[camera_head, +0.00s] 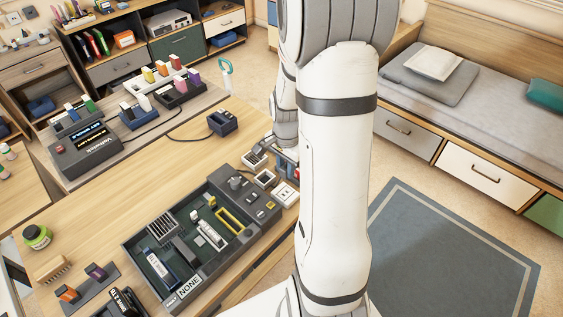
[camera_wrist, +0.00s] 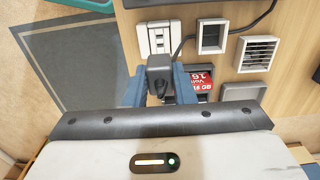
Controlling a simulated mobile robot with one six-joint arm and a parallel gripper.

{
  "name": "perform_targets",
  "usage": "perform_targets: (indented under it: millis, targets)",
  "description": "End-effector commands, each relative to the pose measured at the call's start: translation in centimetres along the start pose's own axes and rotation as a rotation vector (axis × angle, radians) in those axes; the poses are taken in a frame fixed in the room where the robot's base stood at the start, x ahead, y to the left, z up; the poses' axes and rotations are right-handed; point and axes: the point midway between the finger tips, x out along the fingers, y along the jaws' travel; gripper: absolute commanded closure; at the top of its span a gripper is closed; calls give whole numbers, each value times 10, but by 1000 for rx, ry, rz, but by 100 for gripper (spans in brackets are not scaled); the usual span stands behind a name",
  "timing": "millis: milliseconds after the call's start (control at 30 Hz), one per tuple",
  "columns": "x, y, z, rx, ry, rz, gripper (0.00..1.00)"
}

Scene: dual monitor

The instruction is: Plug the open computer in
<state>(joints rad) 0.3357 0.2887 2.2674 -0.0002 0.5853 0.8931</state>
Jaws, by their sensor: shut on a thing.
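The open computer is a dark, open-topped case (camera_head: 238,256) on the wooden desk, with a label reading "NONE" on its near wall. Cards and parts lie inside it. My gripper (camera_wrist: 161,72) has two blue fingers shut on a black plug (camera_wrist: 160,66), whose dark cord (camera_wrist: 222,36) runs up and to the right. The plug overlaps the lower edge of a white socket plate (camera_wrist: 157,36) in the wrist view. I cannot tell whether it touches the plate. In the head view, the plug and fingertips are mostly hidden by my arm.
A black module with a red 16 GB label (camera_wrist: 201,84) lies close to the right finger. A white square frame (camera_wrist: 212,36) and a grille (camera_wrist: 257,54) sit beyond it. A small dark blue box (camera_head: 222,122) stands on the desk. Wood between it and the case is clear.

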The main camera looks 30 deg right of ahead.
Motion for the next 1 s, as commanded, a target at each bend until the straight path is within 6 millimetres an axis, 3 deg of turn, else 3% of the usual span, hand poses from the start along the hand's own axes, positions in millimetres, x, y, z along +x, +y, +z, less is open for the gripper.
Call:
perform_targets:
  millis: [367,1000]
  targets:
    - [6,0,2,-1,0,0,99]
    - [58,0,2,-2,0,0,99]
